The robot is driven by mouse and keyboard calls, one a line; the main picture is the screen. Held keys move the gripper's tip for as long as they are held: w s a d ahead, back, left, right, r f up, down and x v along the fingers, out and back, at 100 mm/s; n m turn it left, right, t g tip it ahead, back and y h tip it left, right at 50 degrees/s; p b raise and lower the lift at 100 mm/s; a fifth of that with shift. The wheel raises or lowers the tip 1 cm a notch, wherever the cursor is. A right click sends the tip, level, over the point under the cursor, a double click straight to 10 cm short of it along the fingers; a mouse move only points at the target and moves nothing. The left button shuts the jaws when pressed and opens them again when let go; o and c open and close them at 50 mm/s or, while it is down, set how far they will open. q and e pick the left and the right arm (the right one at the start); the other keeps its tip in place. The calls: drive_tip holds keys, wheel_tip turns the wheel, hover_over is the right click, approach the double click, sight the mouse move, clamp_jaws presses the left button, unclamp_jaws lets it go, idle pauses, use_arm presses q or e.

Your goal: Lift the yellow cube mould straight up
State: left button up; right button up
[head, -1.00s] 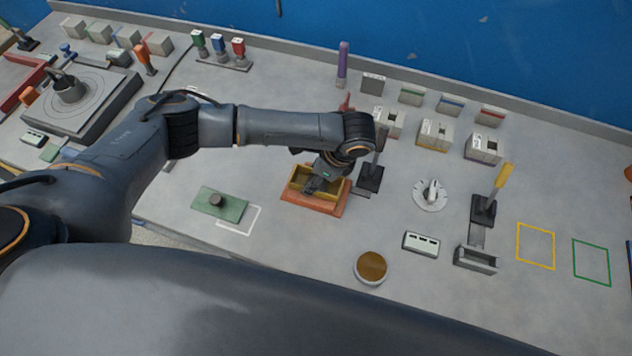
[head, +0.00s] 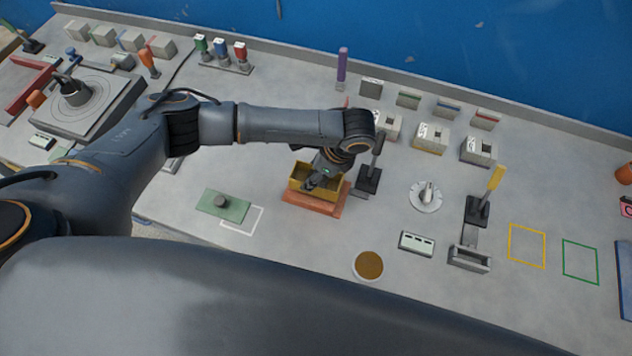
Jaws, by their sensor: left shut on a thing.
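The yellow cube mould (head: 302,181) is an open-topped box. It is at the orange base block (head: 318,202) near the middle of the table, and seems slightly above it; the gap is too small to be sure. My left gripper (head: 318,181) comes down from above and is shut on the mould's wall. The gripper and wrist hide part of the mould's inside and back. My right gripper is not in view.
A black lever (head: 368,178) stands close to the right of the mould. A green plate with a knob (head: 222,206) lies to the left. A brown-filled round dish (head: 368,265) is in front. Yellow (head: 527,246) and green (head: 580,261) outlines at right are empty.

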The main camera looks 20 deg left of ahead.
use_arm(q)
drive_tip(key=shift+r+p, duration=0.85)
drive_tip(key=shift+r, duration=0.05)
drive_tip(key=shift+r+p, duration=0.4)
drive_tip(key=shift+r, duration=0.8)
